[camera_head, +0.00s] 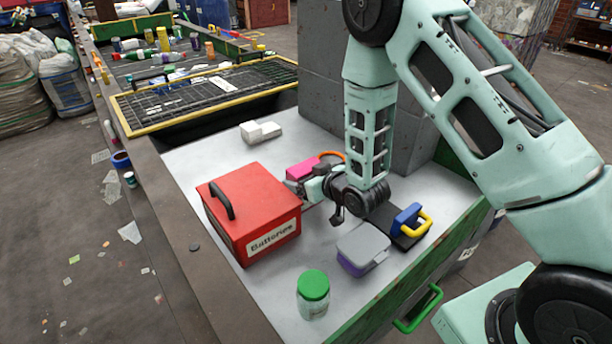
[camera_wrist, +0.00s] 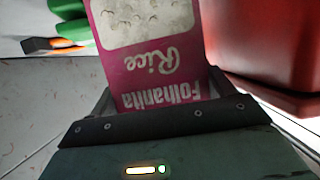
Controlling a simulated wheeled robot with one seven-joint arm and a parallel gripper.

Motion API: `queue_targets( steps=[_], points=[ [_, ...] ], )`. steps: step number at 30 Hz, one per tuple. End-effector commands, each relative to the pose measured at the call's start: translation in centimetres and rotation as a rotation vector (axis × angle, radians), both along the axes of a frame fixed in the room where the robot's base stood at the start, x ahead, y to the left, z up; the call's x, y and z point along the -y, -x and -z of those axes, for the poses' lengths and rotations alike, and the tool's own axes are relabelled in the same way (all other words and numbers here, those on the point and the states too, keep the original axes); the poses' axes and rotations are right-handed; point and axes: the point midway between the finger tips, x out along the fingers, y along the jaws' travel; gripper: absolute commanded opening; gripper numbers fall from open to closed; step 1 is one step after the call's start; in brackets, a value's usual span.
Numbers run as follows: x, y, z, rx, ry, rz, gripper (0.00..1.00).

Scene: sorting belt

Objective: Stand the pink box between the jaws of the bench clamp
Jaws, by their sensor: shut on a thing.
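The pink box (camera_head: 302,168) shows in the head view behind the red battery box, partly hidden by my gripper (camera_head: 298,187). In the wrist view the pink box (camera_wrist: 150,65) fills the middle, with a rice label that reads upside down. My gripper (camera_wrist: 160,104) is shut on its near end. I cannot tell whether the box touches the table. What looks like the bench clamp (camera_head: 407,217), a blue block with a yellow handle on a black base, is at the right of the table, apart from the box. My arm hides part of its base.
The red battery box (camera_head: 250,215) is close beside my gripper. A grey-lidded purple container (camera_head: 362,250) and a green-lidded jar (camera_head: 313,293) stand in front. A white block (camera_head: 260,132) lies at the back. Grey walls (camera_head: 320,100) rise behind.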

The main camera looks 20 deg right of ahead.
Motion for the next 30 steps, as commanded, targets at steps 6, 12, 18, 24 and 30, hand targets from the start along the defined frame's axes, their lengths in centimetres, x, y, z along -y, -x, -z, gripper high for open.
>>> queue_targets(
  steps=[6,12,18,24,30],
  points=[
    [0.0,0.0,0.0,0.0,0.0,0.0,0.6],
    [0.0,0.0,0.4,0.0,0.0,0.0,0.86],
    [0.0,0.0,0.3,0.0,0.0,0.0,0.9],
    [0.0,0.0,-0.2,0.0,0.001,0.0,0.9],
    [0.9,2.8,-1.0,-0.001,0.001,0.001,0.9]
  ],
)
